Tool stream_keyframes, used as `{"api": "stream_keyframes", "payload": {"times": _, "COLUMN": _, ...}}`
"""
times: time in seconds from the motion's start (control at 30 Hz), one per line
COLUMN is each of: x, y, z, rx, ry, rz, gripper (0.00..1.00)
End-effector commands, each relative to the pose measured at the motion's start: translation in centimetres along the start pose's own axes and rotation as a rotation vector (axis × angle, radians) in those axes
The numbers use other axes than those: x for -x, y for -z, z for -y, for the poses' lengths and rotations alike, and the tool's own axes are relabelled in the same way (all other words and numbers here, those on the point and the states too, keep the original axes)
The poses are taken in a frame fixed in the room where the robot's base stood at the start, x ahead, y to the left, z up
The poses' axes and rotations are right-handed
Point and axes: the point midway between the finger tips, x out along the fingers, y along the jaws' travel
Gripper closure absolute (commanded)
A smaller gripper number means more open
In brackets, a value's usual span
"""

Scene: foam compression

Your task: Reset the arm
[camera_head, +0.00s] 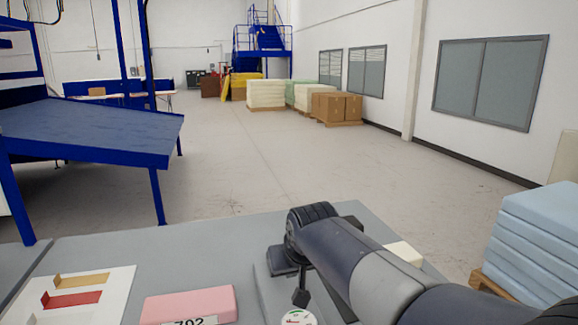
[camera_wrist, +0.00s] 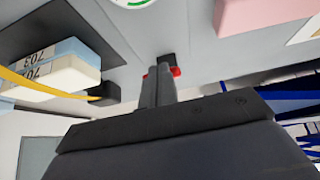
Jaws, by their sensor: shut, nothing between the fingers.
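My arm (camera_head: 385,270) reaches in from the lower right of the head view over the grey table (camera_head: 215,243). My gripper (camera_wrist: 159,74) shows in the wrist view with its two grey fingers together and nothing between them. A small dark and red piece shows right at the fingertips; I cannot tell whether they touch it.
A pink foam block (camera_head: 190,304) and a white board (camera_head: 75,295) with coloured strips lie left of the arm. A round white dial (camera_head: 297,318) is at the front. A cream block (camera_head: 405,252) sits behind the arm. Blue foam (camera_head: 535,240) is stacked at right.

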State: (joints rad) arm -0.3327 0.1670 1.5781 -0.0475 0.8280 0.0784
Motion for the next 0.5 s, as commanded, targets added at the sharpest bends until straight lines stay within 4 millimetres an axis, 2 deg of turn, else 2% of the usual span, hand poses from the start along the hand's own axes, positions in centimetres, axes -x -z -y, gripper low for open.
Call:
{"api": "stream_keyframes", "payload": {"times": 0.03, "x": 0.9, "y": 2.5, "z": -0.1, "rx": 0.002, "ry": -0.001, "rz": -0.048, "gripper": 1.0}}
{"api": "stream_keyframes", "payload": {"times": 0.5, "x": 1.9, "y": 3.9, "z": 0.0, "rx": 0.003, "ry": 0.003, "rz": 0.098, "gripper": 1.0}}
